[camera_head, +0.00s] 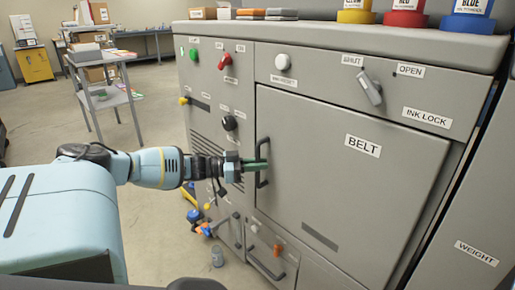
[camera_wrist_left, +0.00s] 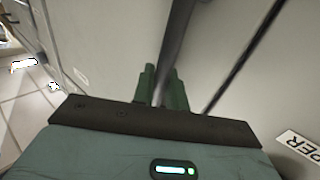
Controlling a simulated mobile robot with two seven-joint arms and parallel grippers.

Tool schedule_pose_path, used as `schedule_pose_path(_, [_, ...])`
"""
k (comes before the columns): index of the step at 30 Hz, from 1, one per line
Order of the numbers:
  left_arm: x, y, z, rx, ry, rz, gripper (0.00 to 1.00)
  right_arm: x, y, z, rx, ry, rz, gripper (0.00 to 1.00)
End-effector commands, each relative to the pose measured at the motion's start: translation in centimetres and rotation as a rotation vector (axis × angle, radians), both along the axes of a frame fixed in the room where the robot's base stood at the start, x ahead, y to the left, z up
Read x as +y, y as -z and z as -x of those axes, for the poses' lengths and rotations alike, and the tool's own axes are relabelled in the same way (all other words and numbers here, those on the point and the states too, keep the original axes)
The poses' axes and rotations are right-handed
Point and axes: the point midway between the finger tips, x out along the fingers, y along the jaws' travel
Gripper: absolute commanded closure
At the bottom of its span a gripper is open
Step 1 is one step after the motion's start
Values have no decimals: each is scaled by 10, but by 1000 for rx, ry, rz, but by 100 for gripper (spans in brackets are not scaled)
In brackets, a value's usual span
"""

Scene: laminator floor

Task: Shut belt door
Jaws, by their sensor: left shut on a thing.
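The belt door (camera_head: 330,190) is a large grey panel labelled BELT on the front of the grey machine. It looks nearly flush with the frame; I cannot tell whether it is fully shut. Its dark upright handle (camera_head: 263,150) is on the left edge. My left gripper (camera_head: 256,165) has its green fingers at this handle and is shut on it. In the left wrist view, the handle bar (camera_wrist_left: 179,40) runs between the two green fingers (camera_wrist_left: 164,88). My right gripper is in neither view.
Above the door are a grey ink lock lever (camera_head: 370,88) and a white knob (camera_head: 282,62). A lower drawer with a handle (camera_head: 265,268) is beneath. Colored ink pots (camera_head: 405,12) stand on top. A grey cart (camera_head: 104,98) stands at the left on open floor.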

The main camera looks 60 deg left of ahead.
Motion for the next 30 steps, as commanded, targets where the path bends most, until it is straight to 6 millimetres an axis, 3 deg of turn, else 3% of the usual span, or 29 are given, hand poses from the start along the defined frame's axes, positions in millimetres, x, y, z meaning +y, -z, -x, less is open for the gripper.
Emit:
schedule_pose_path(1, [4,-3,-2,-1,-15,-3,100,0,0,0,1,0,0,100])
schedule_pose_path(2, [4,-3,-2,-2,-15,-2,82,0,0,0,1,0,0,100])
schedule_pose_path(6, [4,-3,-2,-3,-14,-2,67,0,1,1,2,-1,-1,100])
schedule_pose_path(17, [5,-5,2,-5,-14,-1,67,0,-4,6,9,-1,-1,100])
schedule_pose_path(30, [26,-6,58,-4,-11,-2,67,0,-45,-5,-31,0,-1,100])
